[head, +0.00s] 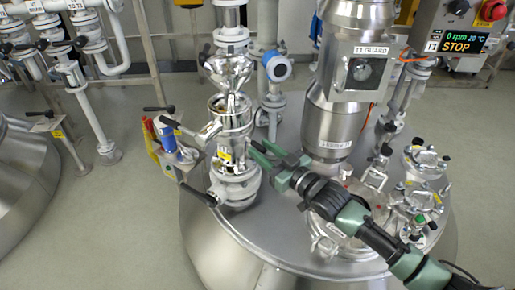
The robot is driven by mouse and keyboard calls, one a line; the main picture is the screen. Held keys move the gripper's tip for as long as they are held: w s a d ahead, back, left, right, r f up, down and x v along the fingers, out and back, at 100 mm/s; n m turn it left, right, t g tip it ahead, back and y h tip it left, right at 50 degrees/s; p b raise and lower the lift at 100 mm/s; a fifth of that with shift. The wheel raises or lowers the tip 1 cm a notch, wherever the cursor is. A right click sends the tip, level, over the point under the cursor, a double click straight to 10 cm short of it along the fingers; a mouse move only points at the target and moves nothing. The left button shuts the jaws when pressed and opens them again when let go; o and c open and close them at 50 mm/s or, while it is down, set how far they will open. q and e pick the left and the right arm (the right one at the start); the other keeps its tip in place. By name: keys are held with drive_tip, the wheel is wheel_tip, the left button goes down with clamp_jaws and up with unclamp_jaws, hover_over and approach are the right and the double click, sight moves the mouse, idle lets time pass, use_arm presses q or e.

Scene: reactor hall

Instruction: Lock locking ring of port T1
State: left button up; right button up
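The port stack (232,140) of reactor T1 stands upright on the left part of the steel vessel lid, with a steel cone-shaped piece (230,72) on top. I take the metal collar around its middle, above a yellow label (225,156), to be the locking ring (233,128); its locked state cannot be told. A handle with a black tip sticks out to the left. My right gripper (255,150) reaches in from the lower right. Its two green fingers are slightly apart, with their tips close to the stack's right side; contact cannot be told. My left gripper is out of view.
The T1 guard column (335,120) stands right of the stack, above my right arm. A blue round gauge (277,68) is behind the stack. Clamped fittings (425,160) crowd the lid's right side. A control box (462,38) reads STOP.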

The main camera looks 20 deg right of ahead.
drive_tip(key=shift+x, duration=1.15)
clamp_jaws()
drive_tip(key=shift+f, duration=0.1)
idle(0.5)
